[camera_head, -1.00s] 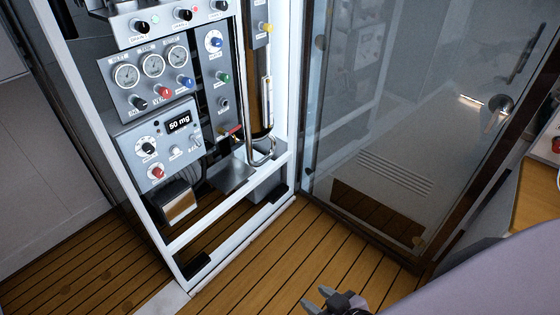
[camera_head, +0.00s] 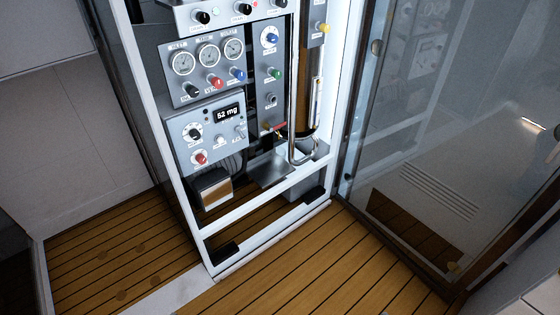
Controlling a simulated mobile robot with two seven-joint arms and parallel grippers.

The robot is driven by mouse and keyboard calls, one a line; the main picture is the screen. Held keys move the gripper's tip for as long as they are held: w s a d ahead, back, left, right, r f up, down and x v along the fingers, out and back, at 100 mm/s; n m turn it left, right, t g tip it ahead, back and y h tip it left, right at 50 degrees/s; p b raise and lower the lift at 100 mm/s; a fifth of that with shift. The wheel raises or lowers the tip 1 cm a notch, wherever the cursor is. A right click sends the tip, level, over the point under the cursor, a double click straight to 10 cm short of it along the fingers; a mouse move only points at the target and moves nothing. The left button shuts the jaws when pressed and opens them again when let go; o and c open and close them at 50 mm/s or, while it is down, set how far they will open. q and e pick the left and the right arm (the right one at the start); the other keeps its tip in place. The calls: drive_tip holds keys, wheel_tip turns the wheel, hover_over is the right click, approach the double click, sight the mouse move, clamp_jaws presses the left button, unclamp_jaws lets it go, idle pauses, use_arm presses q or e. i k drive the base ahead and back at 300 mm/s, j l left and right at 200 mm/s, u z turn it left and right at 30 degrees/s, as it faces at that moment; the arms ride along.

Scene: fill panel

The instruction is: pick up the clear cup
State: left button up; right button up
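I cannot make out a clear cup with certainty. A pale, glassy shape shows by the bent metal tube (camera_head: 302,155) at the foot of the amber column (camera_head: 308,95), above a small grey shelf (camera_head: 270,170) in the panel; it is too small to tell if it is a cup. The panel's display (camera_head: 228,112) reads 52 mg. Neither of my grippers is in view.
The panel stands in a white frame (camera_head: 270,235) with gauges (camera_head: 208,58) and coloured knobs. A glass door (camera_head: 440,130) stands open on the right. The wooden floor (camera_head: 300,265) in front is clear.

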sight(279, 153)
drive_tip(key=i+z, duration=0.3)
drive_tip(key=i, duration=0.2)
drive_tip(key=i+j+z, duration=0.2)
drive_tip(key=i+z, duration=0.15)
drive_tip(key=i, duration=0.15)
drive_tip(key=i+j+z, duration=0.3)
drive_tip(key=i, duration=0.15)
